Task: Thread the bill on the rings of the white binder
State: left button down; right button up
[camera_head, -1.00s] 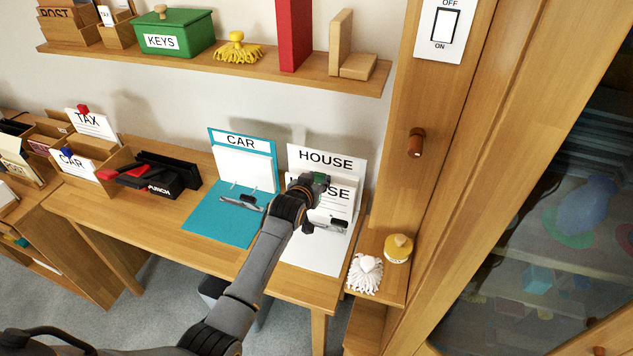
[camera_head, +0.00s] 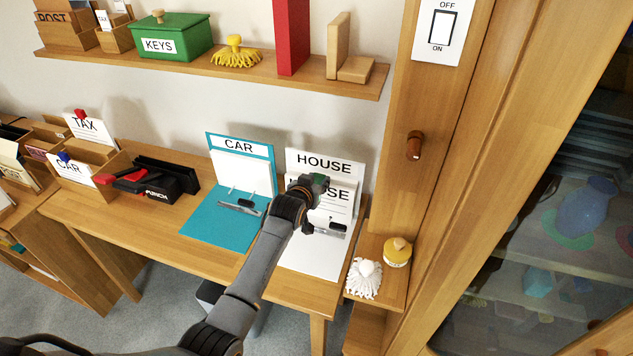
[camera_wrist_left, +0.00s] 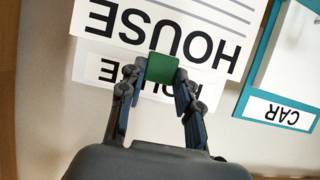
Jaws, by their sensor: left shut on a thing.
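The white binder (camera_head: 310,260) lies open on the desk, its upright back cover (camera_head: 325,162) labelled HOUSE. The bill, a white sheet (camera_head: 344,193) also printed HOUSE, stands in front of that cover. In the left wrist view the bill (camera_wrist_left: 190,22) hangs from a green clip-like block (camera_wrist_left: 161,68). My left gripper (camera_wrist_left: 158,84) is shut on the green block at the bill's headed edge. The binder's cover (camera_wrist_left: 110,75) shows behind it. A metal ring bar (camera_head: 330,229) lies low on the binder, partly hidden by my arm. Whether the bill is around the rings cannot be seen. My right gripper is not in view.
A blue CAR binder (camera_head: 215,222) stands open just left of the white one. A black punch (camera_head: 160,184) and wooden sorter boxes (camera_head: 105,172) are farther left. A small ledge with a white mop head (camera_head: 364,278) and yellow-topped pot (camera_head: 397,250) is at right.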

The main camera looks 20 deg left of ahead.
pick_arm(q)
jog(key=shift+w+b, duration=0.45)
jog(key=shift+w, duration=0.35)
jog(key=shift+c, duration=1.9)
grip_release()
jog(key=shift+s, duration=0.1)
jog(key=shift+r, duration=0.1)
notch_tip(320, 180, up, 8)
jog(key=p, duration=0.7)
jog(key=shift+p, duration=0.4)
